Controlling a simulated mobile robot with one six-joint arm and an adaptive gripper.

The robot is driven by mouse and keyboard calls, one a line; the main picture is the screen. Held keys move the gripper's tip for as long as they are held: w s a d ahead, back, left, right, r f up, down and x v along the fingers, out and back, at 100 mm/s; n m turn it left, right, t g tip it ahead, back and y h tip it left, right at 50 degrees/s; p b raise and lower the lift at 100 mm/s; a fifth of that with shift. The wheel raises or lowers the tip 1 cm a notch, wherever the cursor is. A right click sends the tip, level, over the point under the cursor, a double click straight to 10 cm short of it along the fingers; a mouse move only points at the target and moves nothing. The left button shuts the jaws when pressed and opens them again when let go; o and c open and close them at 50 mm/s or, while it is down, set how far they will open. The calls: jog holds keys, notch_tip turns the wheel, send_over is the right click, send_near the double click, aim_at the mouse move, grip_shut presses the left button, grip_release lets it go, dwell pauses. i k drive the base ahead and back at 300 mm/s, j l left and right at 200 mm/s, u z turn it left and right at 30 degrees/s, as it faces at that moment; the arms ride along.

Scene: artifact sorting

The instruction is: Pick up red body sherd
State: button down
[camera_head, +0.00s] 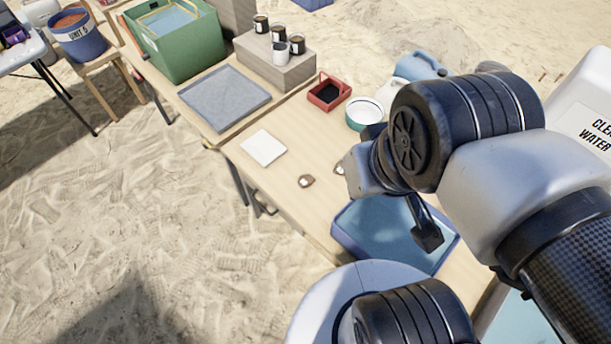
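A small reddish-brown sherd with a pale edge (306,181) lies on the light wooden table (290,212), between the white square and the blue tray. A second small brownish sherd (340,168) lies to its right, partly hidden by my arm. I cannot tell from colour alone which is the red body sherd. My gripper (428,237) shows as a dark finger part over the blue tray, to the right of both sherds. The rest of it is hidden behind my arm, so its opening cannot be judged.
The blue tray (352,246) sits at the table's near end. A white square (264,148), grey tray (208,96), red box (329,93) and white-topped round container (363,112) stand farther back. A white water container (588,105) is at right. Bare tabletop surrounds the sherds.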

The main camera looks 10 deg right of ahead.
aim_at(304, 181)
jog(key=i+j+z, duration=0.2)
jog(key=j, duration=0.15)
jog(key=i+j+z, duration=0.2)
jog(key=j, duration=0.15)
jog(key=i+j+z, duration=0.2)
jog(key=j, duration=0.2)
jog(key=j+z, duration=0.2)
jog(key=j, duration=0.2)
jog(key=i, duration=0.05)
